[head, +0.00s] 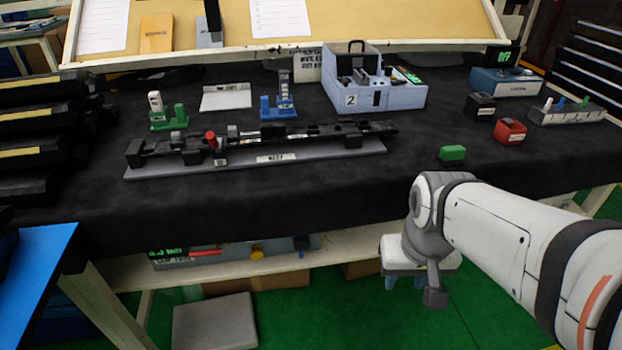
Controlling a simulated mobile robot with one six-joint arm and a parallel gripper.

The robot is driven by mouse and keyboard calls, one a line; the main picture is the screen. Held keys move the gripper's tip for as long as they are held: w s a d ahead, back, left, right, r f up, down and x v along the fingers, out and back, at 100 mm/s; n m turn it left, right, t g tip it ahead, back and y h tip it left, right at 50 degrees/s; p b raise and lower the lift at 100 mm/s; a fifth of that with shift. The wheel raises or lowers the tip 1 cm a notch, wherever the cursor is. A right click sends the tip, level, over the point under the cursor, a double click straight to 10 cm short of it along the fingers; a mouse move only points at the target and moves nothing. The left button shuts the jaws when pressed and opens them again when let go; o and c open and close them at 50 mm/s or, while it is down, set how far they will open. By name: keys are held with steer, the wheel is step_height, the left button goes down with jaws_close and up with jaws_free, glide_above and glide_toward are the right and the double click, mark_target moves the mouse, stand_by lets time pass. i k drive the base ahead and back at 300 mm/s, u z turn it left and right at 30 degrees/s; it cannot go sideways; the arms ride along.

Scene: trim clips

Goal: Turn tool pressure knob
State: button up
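No knob can be made out clearly at this size. A blue-grey unit (506,84) with a small dark display showing green characters stands at the back right of the black-covered bench. A grey box (376,98) marked 2, with an open-topped section and small dark parts, stands at the back centre. My arm reaches in from the right, in front of the bench. A small dark end piece, which seems to be my gripper (435,297), hangs low, below the bench top and apart from both units. Its fingers cannot be made out.
A long dark rail assembly with a red part (211,139) lies on a grey base (170,172). Blue (279,107) and green (169,120) holders stand behind it. A green block (452,154), red bin (509,131) and black bin (480,105) are at right. The bench front centre is clear.

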mark_target(301, 243)
steer(key=k, duration=1.4)
steer(key=u, duration=0.3)
steer(key=i, duration=1)
steer(key=z, duration=0.8)
steer(key=k, duration=0.65)
steer(key=z, duration=0.1)
steer(key=i, duration=0.5)
steer(key=z, duration=0.05)
